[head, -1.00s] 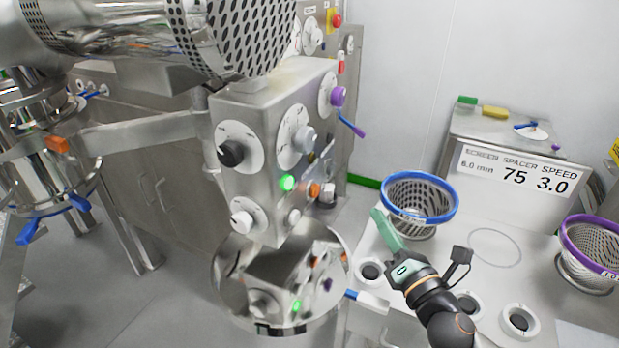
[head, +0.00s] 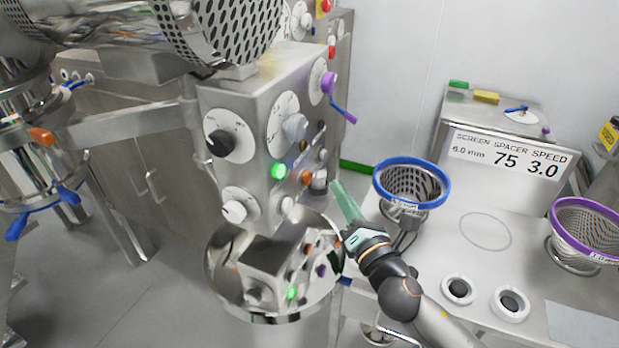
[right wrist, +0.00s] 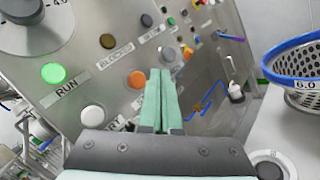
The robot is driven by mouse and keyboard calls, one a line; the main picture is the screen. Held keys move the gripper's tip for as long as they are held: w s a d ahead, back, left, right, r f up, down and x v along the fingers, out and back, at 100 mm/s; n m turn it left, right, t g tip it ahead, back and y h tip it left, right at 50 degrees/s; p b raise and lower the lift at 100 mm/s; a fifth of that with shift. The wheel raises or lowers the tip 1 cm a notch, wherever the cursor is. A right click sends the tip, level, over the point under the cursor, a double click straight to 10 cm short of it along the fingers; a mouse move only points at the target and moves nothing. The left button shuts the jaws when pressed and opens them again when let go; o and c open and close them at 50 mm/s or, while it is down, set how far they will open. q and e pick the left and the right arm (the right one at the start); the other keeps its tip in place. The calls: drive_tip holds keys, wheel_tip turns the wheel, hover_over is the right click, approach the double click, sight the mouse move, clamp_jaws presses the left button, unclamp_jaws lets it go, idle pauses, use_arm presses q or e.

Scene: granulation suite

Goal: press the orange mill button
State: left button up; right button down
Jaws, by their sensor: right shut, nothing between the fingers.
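The steel mill control box carries an orange button (head: 307,177) on its front face, just right of the lit green RUN button (head: 279,171). The orange button also shows in the right wrist view (right wrist: 137,79), just left of my fingertips, and looks unpressed by them. My right gripper (head: 338,188) is shut and empty, its pale green fingers pointing up and left, right of the orange button. It also shows in the right wrist view (right wrist: 160,72). A gap shows between fingertips and button; its depth is hard to tell. My left gripper is out of view.
A white button (head: 287,203), several knobs and a purple-handled lever (head: 330,85) surround the orange button. A shiny steel bowl (head: 218,268) below mirrors the panel. A blue-rimmed screen basket (head: 412,183) stands close right of my gripper; a purple-rimmed one (head: 588,232) stands farther right.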

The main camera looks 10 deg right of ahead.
drive_tip(key=shift+w+a, duration=0.8)
drive_tip(key=shift+a, duration=0.35)
idle(1.3)
drive_tip(key=shift+w+a, duration=0.25)
drive_tip(key=shift+a, duration=0.1)
drive_tip(key=shift+w+a, duration=0.25)
drive_tip(key=shift+a, duration=0.15)
idle(0.6)
drive_tip(key=shift+s+d, duration=0.1)
idle(0.3)
drive_tip(key=shift+s+d+p, duration=0.3)
drive_tip(key=shift+s+d, duration=0.1)
drive_tip(key=shift+d, duration=0.25)
drive_tip(key=shift+s+d, duration=0.7)
drive_tip(key=shift+d, duration=0.35)
drive_tip(key=shift+s+d, duration=0.7)
drive_tip(key=shift+d, duration=0.35)
